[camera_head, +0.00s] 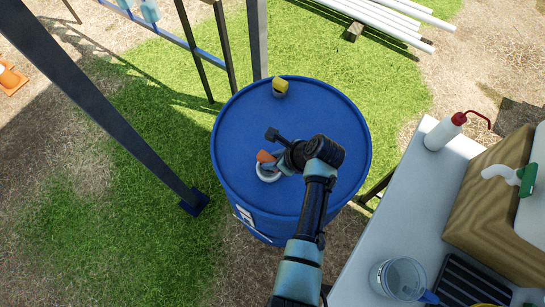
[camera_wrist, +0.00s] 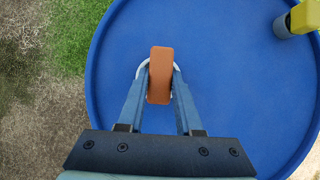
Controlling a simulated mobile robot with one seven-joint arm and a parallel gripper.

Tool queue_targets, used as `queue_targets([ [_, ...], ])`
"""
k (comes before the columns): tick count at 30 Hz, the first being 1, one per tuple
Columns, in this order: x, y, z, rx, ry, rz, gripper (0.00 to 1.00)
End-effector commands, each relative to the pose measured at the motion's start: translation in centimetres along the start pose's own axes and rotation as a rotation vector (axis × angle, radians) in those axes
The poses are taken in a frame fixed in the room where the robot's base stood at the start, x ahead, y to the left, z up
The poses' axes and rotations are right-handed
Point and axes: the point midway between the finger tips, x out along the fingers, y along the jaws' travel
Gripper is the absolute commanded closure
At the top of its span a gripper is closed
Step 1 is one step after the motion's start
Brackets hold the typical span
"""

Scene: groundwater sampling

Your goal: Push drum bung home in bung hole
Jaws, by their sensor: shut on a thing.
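The blue drum (camera_head: 235,125) stands upright on the grass. A white ring (camera_head: 267,177) on its lid marks the bung hole, and its opening is hidden. The orange drum bung (camera_head: 264,156) is between the fingers of my gripper (camera_head: 272,162), above or at the ring. In the wrist view the orange bung (camera_wrist: 160,75) covers most of the white ring (camera_wrist: 142,68). My gripper (camera_wrist: 160,88) is shut on the bung from both sides. I cannot tell how deep the bung sits in the hole.
A yellow-topped fitting (camera_head: 280,86) stands near the lid's far edge. A grey table (camera_head: 390,225) at the right holds a wash bottle (camera_head: 445,132), a clear beaker (camera_head: 400,278) and a wooden box (camera_head: 485,205). Metal posts (camera_head: 110,105) stand left of the drum. The lid is otherwise clear.

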Motion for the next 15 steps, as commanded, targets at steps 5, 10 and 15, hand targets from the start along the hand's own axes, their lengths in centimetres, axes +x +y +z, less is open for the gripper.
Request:
queue_targets([
  [5,0.5,0.0,-0.3,0.000,0.000,0.000,1.00],
  [10,0.8,0.0,-0.5,0.000,-0.001,-0.001,1.00],
  [15,1.2,0.0,-0.7,0.000,-0.001,-0.001,1.00],
])
